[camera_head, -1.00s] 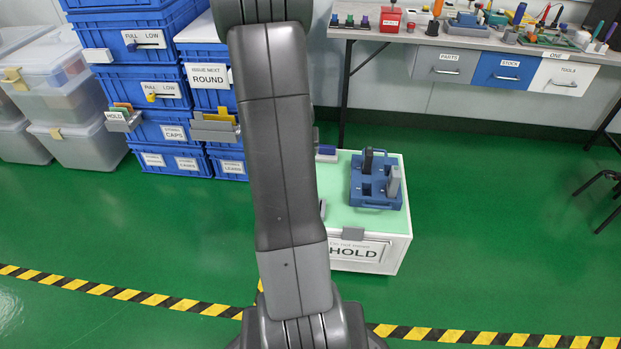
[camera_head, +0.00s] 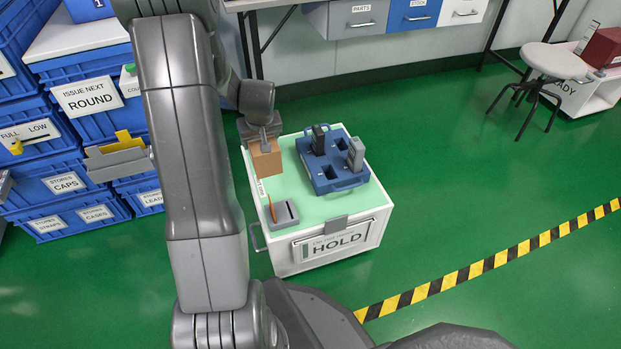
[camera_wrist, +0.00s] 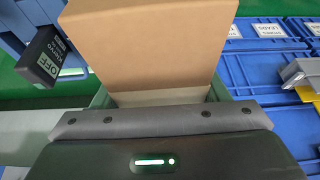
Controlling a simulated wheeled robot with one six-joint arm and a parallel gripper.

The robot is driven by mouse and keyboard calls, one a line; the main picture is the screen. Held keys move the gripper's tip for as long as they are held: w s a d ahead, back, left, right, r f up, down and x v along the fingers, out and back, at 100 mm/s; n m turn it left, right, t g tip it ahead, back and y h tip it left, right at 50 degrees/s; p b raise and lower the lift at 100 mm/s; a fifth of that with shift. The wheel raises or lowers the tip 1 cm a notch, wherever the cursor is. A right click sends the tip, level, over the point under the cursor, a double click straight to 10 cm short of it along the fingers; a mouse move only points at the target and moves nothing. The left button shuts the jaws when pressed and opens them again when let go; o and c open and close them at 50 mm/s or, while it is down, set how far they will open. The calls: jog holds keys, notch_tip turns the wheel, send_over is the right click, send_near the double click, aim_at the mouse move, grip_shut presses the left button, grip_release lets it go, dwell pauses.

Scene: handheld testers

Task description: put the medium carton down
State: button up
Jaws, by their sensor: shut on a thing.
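The medium carton (camera_head: 266,160), a plain brown box, is at the back left of the white HOLD cart's pale green top (camera_head: 315,207) in the head view. My gripper (camera_head: 264,138) is shut on its upper part from above. I cannot tell whether the carton touches the top or hangs just over it.
A blue tray (camera_head: 345,182) with upright dark and grey testers stands right of the carton. A grey holder (camera_head: 284,213) with an orange stick sits at the front left. Bare green top lies between them. Blue bins (camera_head: 75,130) stand to the left.

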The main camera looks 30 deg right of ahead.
aim_at(276, 145)
jog(key=d, duration=0.1)
jog(key=s+d+f, duration=0.1)
jog(key=shift+s+d+f, duration=0.1)
jog(key=shift+d, duration=0.3)
notch_tip(276, 145, down, 5)
jog(key=b, duration=0.2)
jog(key=shift+s+d+b, duration=0.1)
jog(key=shift+d+b, duration=0.05)
jog(key=shift+b, duration=0.15)
notch_tip(276, 145, down, 5)
jog(key=shift+f+b, duration=0.1)
jog(key=shift+b, duration=1.1)
jog(key=o, duration=1.1)
jog(key=p+v, duration=0.4)
jog(key=v, duration=0.8)
jog(key=shift+p, duration=0.3)
